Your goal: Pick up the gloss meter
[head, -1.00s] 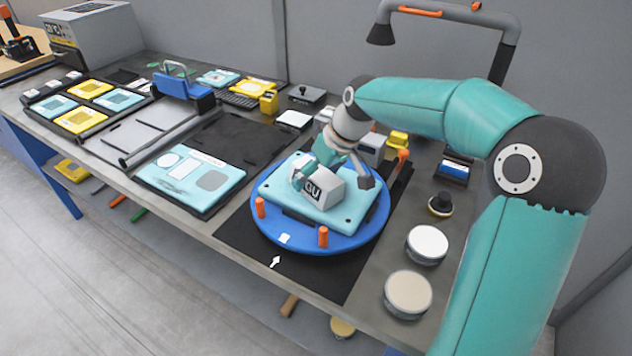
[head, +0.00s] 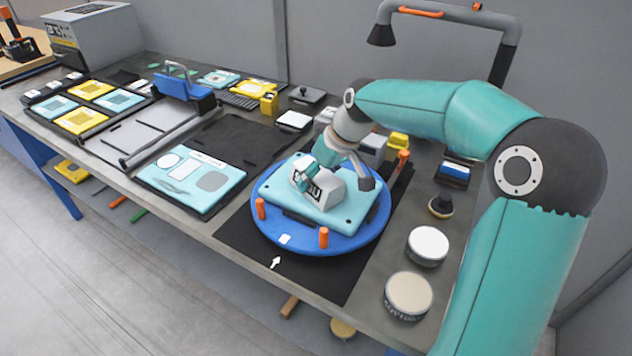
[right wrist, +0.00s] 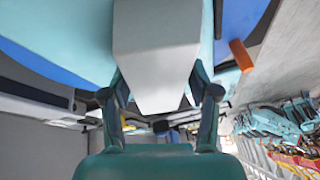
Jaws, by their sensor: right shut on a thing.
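The gloss meter (head: 327,190), a light grey box with a dark marking on its front, is at the teal plate (head: 345,212) on the round blue turntable (head: 300,240). My right gripper (head: 335,175) is shut on it, its fingers on both sides of the box. In the right wrist view the gloss meter (right wrist: 157,50) sits between the two dark fingertips of my right gripper (right wrist: 160,95). I cannot tell whether its underside touches the plate. My left gripper is not in view.
Orange pegs (head: 323,237) stand at the turntable's rim. Two round tins (head: 427,245) and a black knob (head: 441,206) are to the right. A teal panel (head: 190,180) lies left, beside a bare black mat (head: 240,145). A lamp arm (head: 450,18) rises behind.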

